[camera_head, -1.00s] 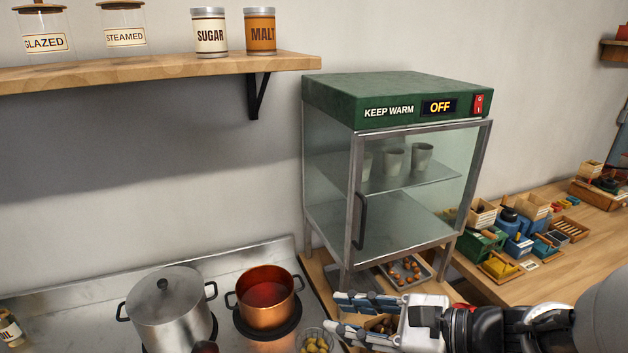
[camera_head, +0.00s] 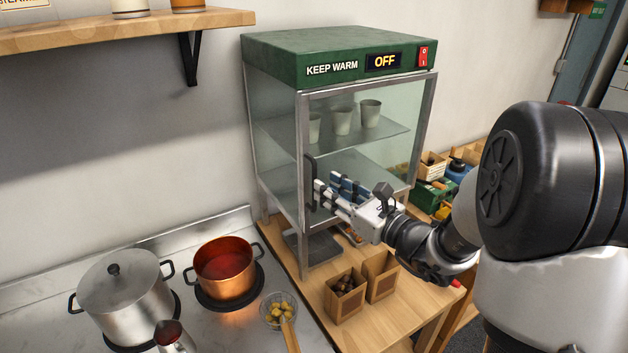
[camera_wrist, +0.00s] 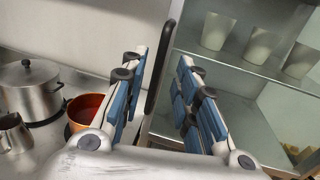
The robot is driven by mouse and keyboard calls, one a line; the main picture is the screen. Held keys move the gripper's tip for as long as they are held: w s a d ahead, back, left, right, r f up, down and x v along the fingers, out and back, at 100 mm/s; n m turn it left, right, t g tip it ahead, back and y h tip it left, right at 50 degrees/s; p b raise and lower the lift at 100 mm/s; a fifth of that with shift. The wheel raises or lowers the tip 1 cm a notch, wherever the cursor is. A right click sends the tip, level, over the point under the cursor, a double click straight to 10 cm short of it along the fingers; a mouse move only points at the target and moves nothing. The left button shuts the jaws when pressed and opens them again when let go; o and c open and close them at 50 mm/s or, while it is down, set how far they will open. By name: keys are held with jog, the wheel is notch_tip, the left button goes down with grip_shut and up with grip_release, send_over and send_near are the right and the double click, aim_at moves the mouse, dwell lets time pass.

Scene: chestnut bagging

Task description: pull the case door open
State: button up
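The keep-warm case (camera_head: 340,55) has a green top with an OFF display and a glass door (camera_head: 385,130) in a metal frame, which looks shut. The dark upright door handle (camera_head: 310,182) is on the door's left side. My gripper (camera_head: 326,186) is just right of the handle, in front of the door. In the wrist view my gripper (camera_wrist: 163,60) is open, and the handle (camera_wrist: 160,70) shows in the gap between its blue-padded fingers, closer to the left one. I cannot tell whether either finger touches it.
White cups (camera_head: 342,119) stand on the shelf inside the case. Two small wooden boxes (camera_head: 345,308), one with chestnuts, stand on the counter below my gripper. A copper pot (camera_head: 226,268), a lidded steel pot (camera_head: 122,290) and a glass bowl (camera_head: 279,310) are at the left.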

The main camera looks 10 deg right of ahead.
send_over(314, 207)
jog(key=shift+w, duration=0.35)
jog(key=shift+d, duration=0.1)
jog(key=shift+c, duration=0.3)
grip_shut()
dwell(0.3)
